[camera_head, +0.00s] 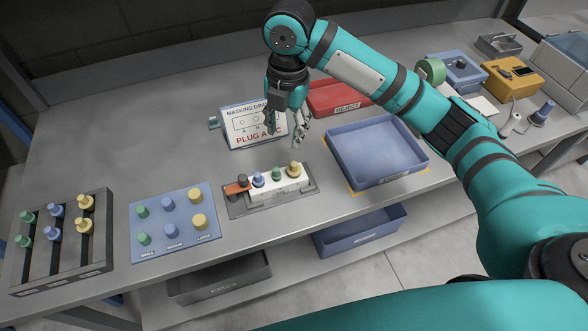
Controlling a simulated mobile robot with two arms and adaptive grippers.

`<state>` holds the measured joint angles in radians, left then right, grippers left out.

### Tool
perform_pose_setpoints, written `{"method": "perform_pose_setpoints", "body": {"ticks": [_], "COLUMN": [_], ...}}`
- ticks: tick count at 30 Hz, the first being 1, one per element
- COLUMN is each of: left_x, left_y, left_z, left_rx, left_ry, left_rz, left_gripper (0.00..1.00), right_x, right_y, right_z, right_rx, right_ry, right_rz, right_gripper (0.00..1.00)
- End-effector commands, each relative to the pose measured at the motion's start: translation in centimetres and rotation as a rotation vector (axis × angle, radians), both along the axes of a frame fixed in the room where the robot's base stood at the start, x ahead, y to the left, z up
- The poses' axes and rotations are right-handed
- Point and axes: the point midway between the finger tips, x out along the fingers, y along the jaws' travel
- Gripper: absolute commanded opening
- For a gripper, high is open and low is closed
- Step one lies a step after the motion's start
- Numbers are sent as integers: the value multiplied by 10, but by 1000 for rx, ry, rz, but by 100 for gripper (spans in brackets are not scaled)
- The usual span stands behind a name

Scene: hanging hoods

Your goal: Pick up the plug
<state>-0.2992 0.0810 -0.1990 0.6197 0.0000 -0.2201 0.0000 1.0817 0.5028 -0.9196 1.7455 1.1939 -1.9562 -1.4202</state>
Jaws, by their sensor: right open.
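Several green, blue and yellow plugs are in view. Some stand in the black rack (62,274) at the far left, such as a yellow plug (85,202). Others stand on the blue board (148,257), such as a blue plug (167,203). On the white part (262,193) in the grey fixture stand a blue plug (258,179), a green plug (277,174) and a yellow plug (295,169). My right gripper (288,133) is open and empty, pointing down in front of the masking drawing sign (240,117), beyond the fixture. My left gripper is not in view.
An empty blue tray (376,148) stands right of the fixture, with a red reject bin (335,96) behind it. A blue bin (360,230) and a dark bin (220,279) sit below the table. The table's back left is clear.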

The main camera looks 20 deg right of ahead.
Motion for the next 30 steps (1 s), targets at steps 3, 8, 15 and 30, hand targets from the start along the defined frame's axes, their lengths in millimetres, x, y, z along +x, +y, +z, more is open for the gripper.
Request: {"method": "perform_pose_setpoints", "body": {"ticks": [3, 8, 15, 30], "left_x": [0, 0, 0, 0], "left_y": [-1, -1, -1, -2], "left_z": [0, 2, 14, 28], "left_rx": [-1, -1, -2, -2], "left_ry": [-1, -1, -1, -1], "left_rz": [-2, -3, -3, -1], "left_gripper": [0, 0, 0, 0], "right_x": [9, 11, 10, 11], "right_y": [-14, -21, -21, -20], "right_z": [25, 28, -19, -88], "right_rx": [-37, -52, -50, -50], "right_ry": [6, 19, 21, 16], "right_rz": [72, 108, 109, 108], "right_gripper": [43, 43, 43, 43]}}
